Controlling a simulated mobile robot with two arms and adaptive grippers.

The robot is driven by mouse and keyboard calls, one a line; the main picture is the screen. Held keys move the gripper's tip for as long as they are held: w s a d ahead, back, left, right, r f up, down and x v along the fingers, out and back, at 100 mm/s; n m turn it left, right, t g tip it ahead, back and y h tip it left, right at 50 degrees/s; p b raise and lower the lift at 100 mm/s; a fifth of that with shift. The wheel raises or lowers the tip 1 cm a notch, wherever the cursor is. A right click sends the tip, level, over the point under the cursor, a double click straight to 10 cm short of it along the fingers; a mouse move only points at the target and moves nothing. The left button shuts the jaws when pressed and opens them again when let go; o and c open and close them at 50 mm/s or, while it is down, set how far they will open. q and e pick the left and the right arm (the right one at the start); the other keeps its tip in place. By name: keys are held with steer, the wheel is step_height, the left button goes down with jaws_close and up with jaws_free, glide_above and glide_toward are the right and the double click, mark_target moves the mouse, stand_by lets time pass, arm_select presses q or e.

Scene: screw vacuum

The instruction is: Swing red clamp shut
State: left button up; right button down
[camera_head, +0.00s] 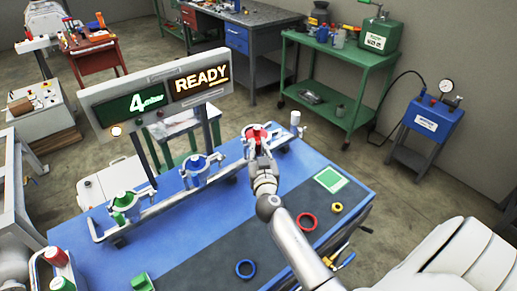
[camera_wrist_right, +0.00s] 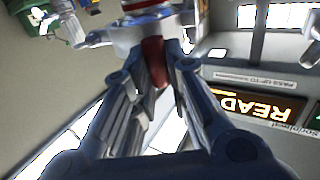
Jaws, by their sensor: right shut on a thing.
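The red clamp (camera_head: 255,132) is on the fixture at the far right end of the row on the blue table, beyond my right gripper (camera_head: 259,152). In the right wrist view, my right gripper's fingers close on a narrow red part of the red clamp (camera_wrist_right: 155,62), below a metal body. The fingers hide part of the clamp, so how far it is swung cannot be told. The blue clamp (camera_head: 196,164) and green clamp (camera_head: 122,202) sit in the same row to the left. My left gripper is not in view.
A display board (camera_head: 155,92) reading "4" and "READY" stands behind the row.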

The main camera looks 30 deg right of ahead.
steer(key=shift+d, duration=0.1)
steer(key=shift+w+d+n+t+y, duration=0.1)
steer(key=shift+d+n+t+y, duration=0.2)
steer(key=shift+n+y, duration=0.35)
steer(key=shift+d+n+t+y, duration=0.2)
steer(key=shift+n+t+y, duration=0.15)
steer(key=shift+y, duration=0.5)
steer(key=c, duration=1.4)
jaws_free()
steer(key=v, duration=1.2)
